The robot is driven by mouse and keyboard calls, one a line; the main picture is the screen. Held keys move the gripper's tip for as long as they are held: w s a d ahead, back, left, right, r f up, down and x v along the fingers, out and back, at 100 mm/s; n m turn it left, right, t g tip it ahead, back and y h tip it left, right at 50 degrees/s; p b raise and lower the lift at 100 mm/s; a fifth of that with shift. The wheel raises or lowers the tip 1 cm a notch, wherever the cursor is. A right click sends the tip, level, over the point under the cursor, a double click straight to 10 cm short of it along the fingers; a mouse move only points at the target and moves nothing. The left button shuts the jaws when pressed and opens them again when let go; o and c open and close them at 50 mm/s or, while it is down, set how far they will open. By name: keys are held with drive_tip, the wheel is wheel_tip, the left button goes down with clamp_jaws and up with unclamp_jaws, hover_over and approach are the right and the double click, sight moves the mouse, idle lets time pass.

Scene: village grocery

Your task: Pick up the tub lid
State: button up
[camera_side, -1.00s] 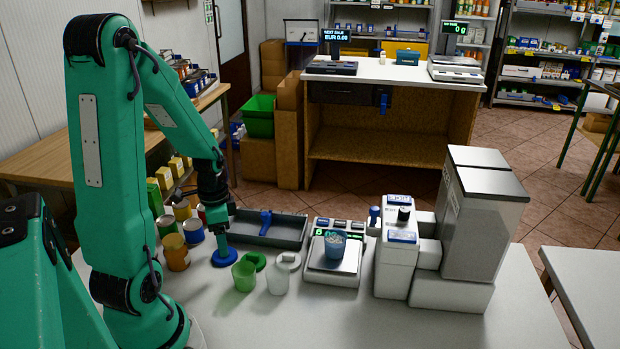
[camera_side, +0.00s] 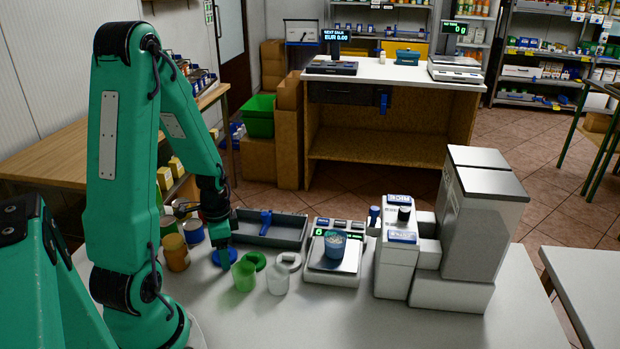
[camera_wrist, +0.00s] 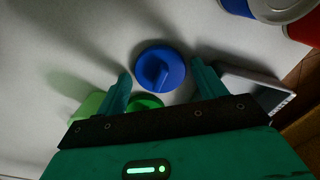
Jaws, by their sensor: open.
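Three tub lids lie on the pale table. The blue lid (camera_side: 226,259), with an upright grip on top, is nearest my gripper (camera_side: 220,238). The green lid (camera_side: 255,261) and the white lid (camera_side: 289,261) lie to its right. In the wrist view, my gripper (camera_wrist: 159,72) is open, with one finger on each side of the blue lid (camera_wrist: 172,80); nothing is held. The green lid (camera_wrist: 146,102) is partly hidden behind the gripper. A filled blue tub (camera_side: 334,249) stands on a scale.
A green tub (camera_side: 243,276) and a clear tub (camera_side: 277,279) stand in front of the lids. Cans (camera_side: 176,253) stand close to the left. A grey tray (camera_side: 285,231) lies behind. The scale (camera_side: 331,276) is right. The front table area is clear.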

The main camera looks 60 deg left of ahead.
drive_tip(key=c, duration=0.7)
drive_tip(key=shift+r, duration=0.2)
drive_tip(key=shift+r, duration=1.95)
drive_tip(key=d+r, duration=0.2)
drive_tip(key=d, duration=0.1)
drive_tip(key=w+d+r, duration=0.1)
drive_tip(key=d+r, duration=0.1)
drive_tip(key=d, duration=0.2)
drive_tip(key=w+d+r, duration=0.1)
drive_tip(key=d+r, duration=0.1)
drive_tip(key=d, duration=0.2)
drive_tip(key=shift+w+d+r, duration=0.1)
drive_tip(key=shift+d+r, duration=0.15)
drive_tip(key=shift+r, duration=0.1)
